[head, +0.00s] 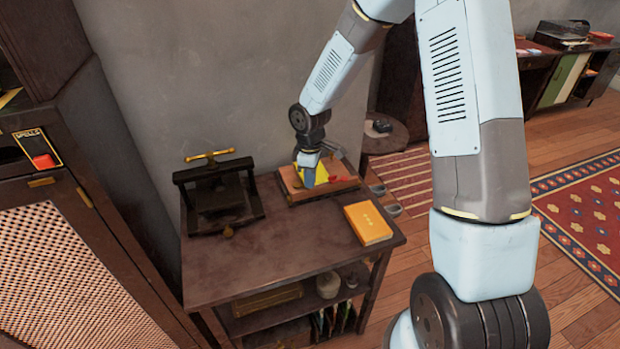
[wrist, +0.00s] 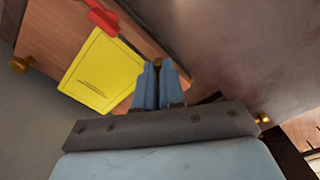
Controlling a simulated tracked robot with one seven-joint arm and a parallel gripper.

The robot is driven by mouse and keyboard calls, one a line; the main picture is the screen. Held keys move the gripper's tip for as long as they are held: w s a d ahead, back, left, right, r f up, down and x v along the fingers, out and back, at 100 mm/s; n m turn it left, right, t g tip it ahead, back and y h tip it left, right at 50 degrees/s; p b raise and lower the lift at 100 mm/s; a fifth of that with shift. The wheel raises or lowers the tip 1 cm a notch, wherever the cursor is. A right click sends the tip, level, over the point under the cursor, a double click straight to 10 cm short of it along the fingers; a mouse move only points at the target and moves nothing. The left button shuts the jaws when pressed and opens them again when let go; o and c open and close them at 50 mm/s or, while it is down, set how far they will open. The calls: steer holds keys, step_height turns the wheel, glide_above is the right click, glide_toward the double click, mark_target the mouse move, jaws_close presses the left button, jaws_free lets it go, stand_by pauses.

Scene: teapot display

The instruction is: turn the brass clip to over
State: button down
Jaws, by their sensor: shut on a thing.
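My gripper (head: 312,180) reaches down over a wooden board (head: 290,181) at the back right of the dark table. In the wrist view its two blue fingers (wrist: 158,72) are close together beside the corner of a yellow card (wrist: 98,75) lying on the board. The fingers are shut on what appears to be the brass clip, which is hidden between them. I cannot tell which way the clip is turned. Small brass-coloured knobs show at the board's left corner (wrist: 20,64) and near the right of my gripper (wrist: 265,119).
A red piece (wrist: 100,15) lies above the card in the wrist view. An orange book (head: 368,223) lies in front of the board. A black press with a brass handle (head: 210,154) stands at the table's left. The table's (head: 260,262) front left is bare.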

steer(key=m, duration=0.5)
steer(key=shift+m, duration=0.3)
steer(key=m, duration=0.5)
steer(key=shift+w+r+m, duration=0.1)
steer(key=shift+m, duration=0.2)
steer(key=c, duration=1.2)
jaws_free()
steer(key=shift+c, duration=0.2)
step_height(320, 180, up, 14)
steer(key=shift+f, duration=0.2)
steer(key=shift+d, duration=0.1)
